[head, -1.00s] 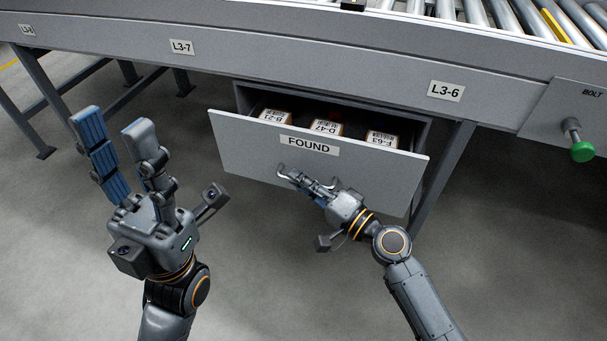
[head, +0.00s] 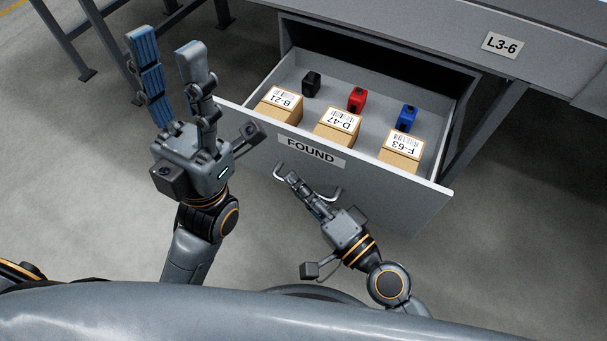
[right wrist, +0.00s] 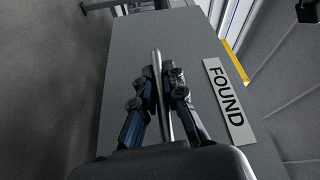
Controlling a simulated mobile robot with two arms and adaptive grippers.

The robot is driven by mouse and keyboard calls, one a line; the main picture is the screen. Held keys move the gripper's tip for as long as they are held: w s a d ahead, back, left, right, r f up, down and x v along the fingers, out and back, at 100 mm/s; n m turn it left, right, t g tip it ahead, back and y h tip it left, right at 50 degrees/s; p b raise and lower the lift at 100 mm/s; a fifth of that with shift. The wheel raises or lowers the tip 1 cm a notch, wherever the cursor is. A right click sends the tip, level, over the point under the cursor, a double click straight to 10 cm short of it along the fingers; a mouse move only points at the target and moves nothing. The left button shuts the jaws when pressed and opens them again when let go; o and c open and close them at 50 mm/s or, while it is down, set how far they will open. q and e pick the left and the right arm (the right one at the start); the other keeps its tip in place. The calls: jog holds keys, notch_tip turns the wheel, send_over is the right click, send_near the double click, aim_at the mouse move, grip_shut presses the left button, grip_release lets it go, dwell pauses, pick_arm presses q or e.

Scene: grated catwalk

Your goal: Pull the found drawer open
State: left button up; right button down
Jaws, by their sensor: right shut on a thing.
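Inside, three labelled boxes sit along the front: B-21 (head: 279,106), D-47 (head: 337,129) and F-63 (head: 401,152). Behind them lie a black item (head: 311,83), a red item (head: 357,99) and a blue item (head: 407,117). My right gripper (head: 294,182) is at the drawer front below the label. In the right wrist view its fingers (right wrist: 163,72) are shut around the bar handle (right wrist: 160,100). My left gripper (head: 173,45) is raised, open and empty, left of the drawer.
The conveyor frame carries the label L3-6 (head: 502,44) above and right of the drawer. Steel legs stand at the upper left and right of the drawer. The grey floor (head: 110,170) is clear at the left.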

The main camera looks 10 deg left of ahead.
jog(key=c, duration=1.4)
grip_release()
jog(key=shift+s, duration=0.1)
jog(key=v, duration=1.2)
jog(key=shift+f, duration=0.1)
